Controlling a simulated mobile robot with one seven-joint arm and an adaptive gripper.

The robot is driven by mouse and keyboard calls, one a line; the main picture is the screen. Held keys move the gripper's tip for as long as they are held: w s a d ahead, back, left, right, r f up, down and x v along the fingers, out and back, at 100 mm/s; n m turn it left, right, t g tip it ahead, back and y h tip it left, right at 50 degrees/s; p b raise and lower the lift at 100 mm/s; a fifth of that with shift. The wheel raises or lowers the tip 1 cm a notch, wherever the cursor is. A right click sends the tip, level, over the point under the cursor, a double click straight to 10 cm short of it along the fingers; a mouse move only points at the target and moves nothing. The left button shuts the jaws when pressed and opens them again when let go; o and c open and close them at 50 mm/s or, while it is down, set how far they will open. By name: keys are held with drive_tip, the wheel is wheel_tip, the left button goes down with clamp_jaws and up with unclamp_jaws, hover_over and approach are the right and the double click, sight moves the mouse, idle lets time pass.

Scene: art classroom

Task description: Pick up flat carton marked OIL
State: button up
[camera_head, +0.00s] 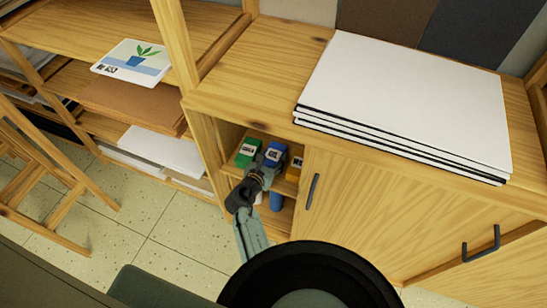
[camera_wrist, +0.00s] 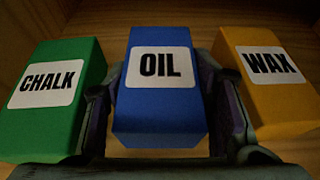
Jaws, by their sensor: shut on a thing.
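The blue flat carton marked OIL (camera_wrist: 160,110) stands in the middle of a row in the wrist view, its white label facing me. It also shows in the head view (camera_head: 274,152) inside an open cabinet compartment. My gripper (camera_wrist: 168,125) has one finger on each side of the blue carton and is shut on it. In the head view my gripper (camera_head: 264,170) reaches into the compartment and hides the carton's lower part. The carton seems to be in line with its neighbours; whether it touches the shelf is hard to tell.
A green CHALK carton (camera_wrist: 50,105) is close on the left and a yellow WAX carton (camera_wrist: 272,90) close on the right. The compartment (camera_head: 228,132) is narrow. A cabinet door (camera_head: 345,200) with a dark handle is to its right. White boards (camera_head: 410,95) lie on top.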

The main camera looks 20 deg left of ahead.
drive_tip(key=c, duration=0.5)
drive_tip(key=shift+c, duration=0.3)
drive_tip(key=shift+r, duration=0.1)
